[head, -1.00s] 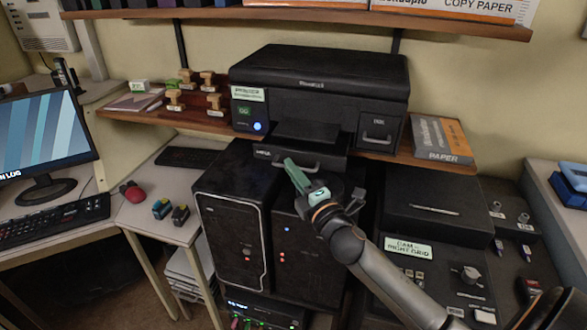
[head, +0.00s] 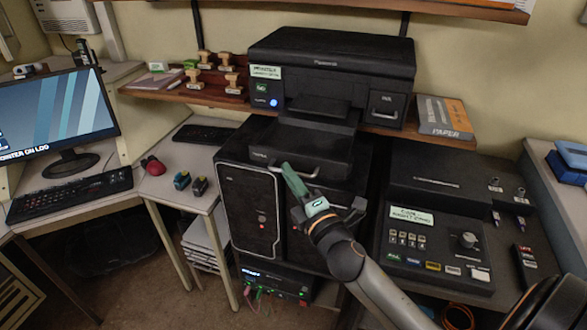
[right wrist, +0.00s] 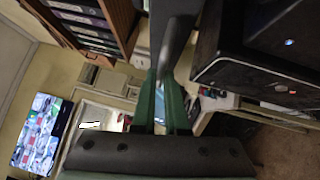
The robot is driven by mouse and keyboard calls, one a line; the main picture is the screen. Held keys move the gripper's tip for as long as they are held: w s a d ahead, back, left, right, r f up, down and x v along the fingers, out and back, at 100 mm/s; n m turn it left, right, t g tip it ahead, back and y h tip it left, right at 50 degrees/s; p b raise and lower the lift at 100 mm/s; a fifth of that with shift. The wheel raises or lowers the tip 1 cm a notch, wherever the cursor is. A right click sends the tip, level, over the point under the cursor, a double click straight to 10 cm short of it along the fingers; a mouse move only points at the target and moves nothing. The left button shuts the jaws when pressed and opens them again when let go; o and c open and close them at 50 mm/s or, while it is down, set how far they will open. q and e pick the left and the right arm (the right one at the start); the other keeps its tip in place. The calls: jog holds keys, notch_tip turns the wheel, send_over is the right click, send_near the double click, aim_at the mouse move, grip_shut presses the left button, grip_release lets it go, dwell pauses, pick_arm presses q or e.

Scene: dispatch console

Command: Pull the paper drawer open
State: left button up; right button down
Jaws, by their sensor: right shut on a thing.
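The black printer (head: 330,75) stands on the wooden shelf. Its paper drawer (head: 300,148) sits below, pulled out toward me, with a bar handle on its front (head: 312,172). My right gripper (head: 288,170) has green fingers and is shut on the handle, at its left part. In the right wrist view, the green fingers of my right gripper (right wrist: 163,100) close around a grey bar, the handle (right wrist: 172,45). The fingers hide part of the handle. My left gripper is not in view.
Two black computer towers stand under the drawer, the left one (head: 250,205) plainest. A control panel (head: 440,240) with a knob lies at the right. Rubber stamps (head: 205,75) and a paper pack (head: 443,117) flank the printer. A desk with a keyboard (head: 70,192) is at the left.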

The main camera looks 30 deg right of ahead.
jog(key=shift+s+a, duration=0.3)
jog(key=c, duration=1.2)
grip_release()
jog(key=shift+c, duration=0.2)
jog(key=s+f+b, duration=0.1)
jog(key=s+b, duration=0.2)
jog(key=s, duration=0.9)
jog(key=shift+s+a+f, duration=0.2)
jog(key=shift+a+f, duration=0.15)
jog(key=shift+a, duration=0.1)
